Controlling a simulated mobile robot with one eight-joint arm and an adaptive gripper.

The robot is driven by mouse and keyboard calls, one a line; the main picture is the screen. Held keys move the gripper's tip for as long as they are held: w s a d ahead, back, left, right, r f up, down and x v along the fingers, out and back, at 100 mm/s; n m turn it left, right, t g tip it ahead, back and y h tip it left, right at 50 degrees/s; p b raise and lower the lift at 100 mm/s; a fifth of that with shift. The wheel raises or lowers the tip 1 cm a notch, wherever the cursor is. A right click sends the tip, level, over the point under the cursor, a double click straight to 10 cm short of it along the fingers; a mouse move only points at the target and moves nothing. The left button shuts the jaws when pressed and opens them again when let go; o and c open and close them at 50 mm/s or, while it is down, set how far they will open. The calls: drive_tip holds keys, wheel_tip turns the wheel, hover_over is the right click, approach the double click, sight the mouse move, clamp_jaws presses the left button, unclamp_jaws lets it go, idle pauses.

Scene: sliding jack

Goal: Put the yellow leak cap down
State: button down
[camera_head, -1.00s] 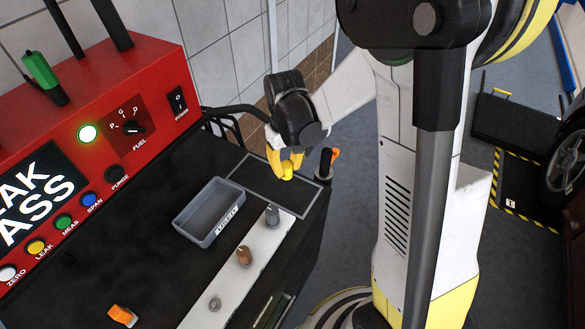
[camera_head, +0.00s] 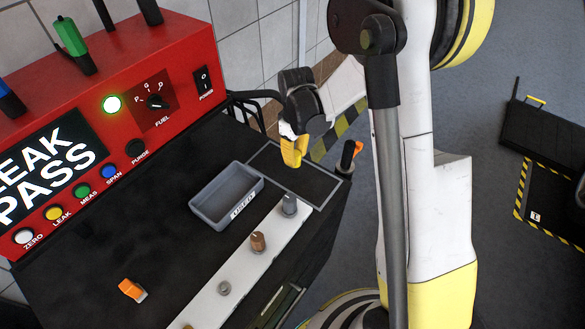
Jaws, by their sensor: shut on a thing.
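My gripper (camera_head: 293,160) points down over the dark, grey-edged mat (camera_head: 318,186) at the cart's back right corner. Its yellow fingers are shut on the yellow leak cap. The cap is of much the same yellow as the fingers and is mostly hidden between them, so I cannot pick out its outline. I cannot tell whether it touches the mat.
A grey tray (camera_head: 212,218) labelled USED lies left of the mat. A white strip (camera_head: 250,275) in front carries grey and brown fittings. An orange-topped black post (camera_head: 347,156) stands close right of the gripper. The red panel (camera_head: 130,70) reads LEAK PASS.

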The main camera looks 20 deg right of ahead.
drive_tip(key=shift+w+a+f, duration=0.35)
drive_tip(key=shift+a+f, duration=0.05)
drive_tip(key=shift+f, duration=0.05)
drive_tip(key=shift+f+b, duration=1)
drive_tip(key=shift+f, duration=0.9)
drive_tip(key=c, duration=1.2)
unclamp_jaws()
wheel_tip(320, 180, up, 12)
drive_tip(key=p, duration=0.4)
drive_tip(key=shift+p, duration=0.35)
wheel_tip(320, 180, up, 8)
drive_tip(key=m+t, duration=0.2)
hover_over(293, 173)
drive_tip(key=s, duration=0.4)
drive_tip(key=s+r+m+t, duration=0.1)
drive_tip(key=s+r, duration=0.1)
drive_tip(key=s, duration=0.3)
drive_tip(key=s+r+m+t, duration=0.2)
drive_tip(key=s+r, duration=0.1)
drive_tip(key=s, duration=0.2)
drive_tip(key=s+r+m+t, duration=0.2)
drive_tip(key=s+r, duration=0.1)
drive_tip(key=s, duration=0.3)
